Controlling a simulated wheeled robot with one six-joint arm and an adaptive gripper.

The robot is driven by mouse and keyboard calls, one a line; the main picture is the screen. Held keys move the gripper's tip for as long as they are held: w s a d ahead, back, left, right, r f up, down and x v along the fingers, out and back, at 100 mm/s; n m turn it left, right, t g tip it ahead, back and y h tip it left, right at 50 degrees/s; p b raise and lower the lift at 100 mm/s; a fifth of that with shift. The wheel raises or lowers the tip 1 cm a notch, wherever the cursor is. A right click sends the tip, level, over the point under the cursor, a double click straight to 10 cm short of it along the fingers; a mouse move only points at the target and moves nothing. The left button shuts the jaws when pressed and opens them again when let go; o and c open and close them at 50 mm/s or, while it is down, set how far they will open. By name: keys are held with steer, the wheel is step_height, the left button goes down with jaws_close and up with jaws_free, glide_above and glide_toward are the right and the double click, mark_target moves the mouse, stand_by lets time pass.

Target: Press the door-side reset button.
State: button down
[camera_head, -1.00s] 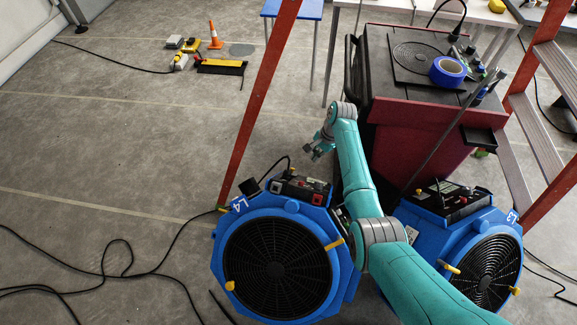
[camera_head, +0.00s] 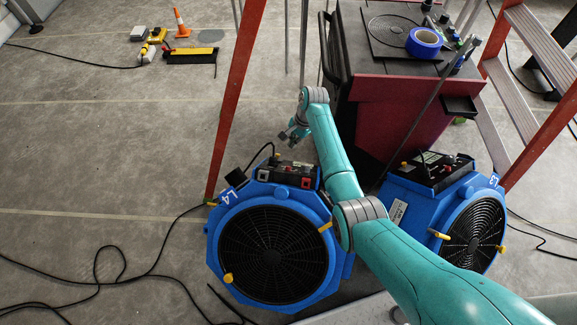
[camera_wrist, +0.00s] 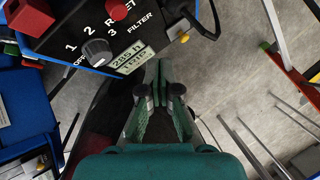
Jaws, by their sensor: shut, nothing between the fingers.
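Two blue blowers stand on the floor in the head view: L4 (camera_head: 325,275) in the middle and L3 (camera_head: 400,212) to its right. Each has a black control panel on top, L4's panel (camera_head: 287,172) lying nearest my gripper (camera_head: 291,136). The wrist view shows a panel with a red button marked RESET (camera_wrist: 119,9), partly cut by the top edge. The frames do not show which blower is door-side.
A red ladder leg (camera_head: 235,100) rises left of my gripper. A dark red cart (camera_head: 400,115) with blue tape (camera_head: 424,42) stands behind the arm. Black cables (camera_head: 100,285) lie on the floor at left, which is otherwise largely clear.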

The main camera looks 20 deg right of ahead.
steer(key=shift+s+a+f, duration=0.3)
steer(key=shift+s+f, duration=0.3)
steer(key=shift+s+a+f, duration=0.35)
steer(key=shift+s+f, duration=0.25)
steer(key=shift+s+a+f, duration=0.3)
steer(key=shift+s+f, duration=0.3)
steer(key=shift+s, duration=0.1)
steer(key=shift+s+a+f, duration=0.15)
steer(key=shift+s+f, duration=0.05)
steer(key=shift+f, duration=0.05)
steer(key=shift+s+a+f, duration=0.2)
steer(key=shift+s+f, duration=0.15)
stand_by(1.4)
steer(key=shift+w, duration=0.1)
steer(key=shift+w+d+r, duration=0.3)
steer(key=shift+w+r, duration=0.25)
steer(key=shift+r, duration=0.05)
steer(key=shift+w+d+r, duration=0.45)
steer(key=shift+w+r, duration=0.35)
steer(key=shift+r, duration=0.05)
steer(key=shift+w+d+r, duration=0.45)
steer(key=shift+w+r, duration=0.35)
steer(key=shift+r, duration=0.05)
